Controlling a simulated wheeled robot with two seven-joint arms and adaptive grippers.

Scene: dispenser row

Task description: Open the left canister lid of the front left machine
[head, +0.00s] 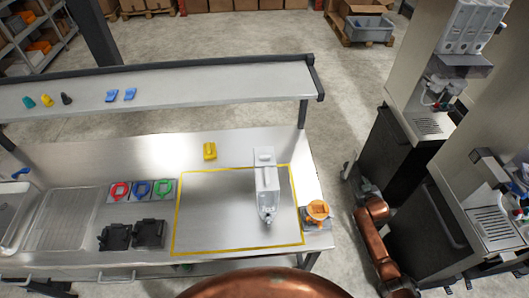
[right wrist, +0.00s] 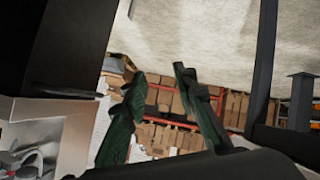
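Two dispensing machines stand at the right of the head view. My right gripper (head: 352,172) is small beside the farther machine's dark lower cabinet, well below the canisters. In the right wrist view its two dark green fingers (right wrist: 160,75) are apart with nothing between them. My left gripper is out of view.
A workbench (head: 110,160) fills the left and middle, with a raised shelf (head: 200,85). A white canister-like unit (head: 267,188) stands inside a yellow outline, and an orange item (head: 318,210) sits at the bench's right end. A floor gap separates bench and machines.

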